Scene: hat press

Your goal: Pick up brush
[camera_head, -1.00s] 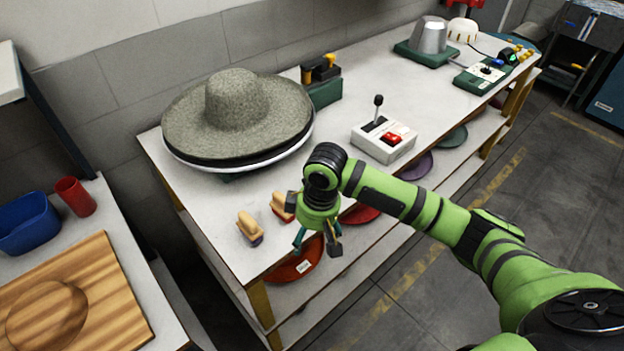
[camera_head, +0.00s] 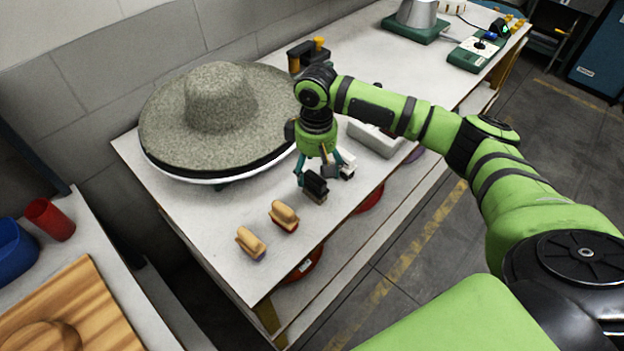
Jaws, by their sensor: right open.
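Two brushes with tan wooden handles lie near the front edge of the white table: the nearer brush (camera_head: 250,242) and the other brush (camera_head: 285,214) with a reddish base. My right gripper (camera_head: 324,176) is open, pointing down, to the right of and beyond both tan brushes. A small dark block (camera_head: 315,187), which looks like a third, black brush, sits right at its fingers. I cannot tell whether they touch it. The gripper partly hides this block. My left gripper is not in view.
A grey felt hat (camera_head: 215,110) on a white-rimmed stand is left of my right arm. A white control box (camera_head: 376,138) is partly hidden behind the arm. The worktable (camera_head: 205,215) is clear left of the brushes. A red cup (camera_head: 50,219) stands on the left side table.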

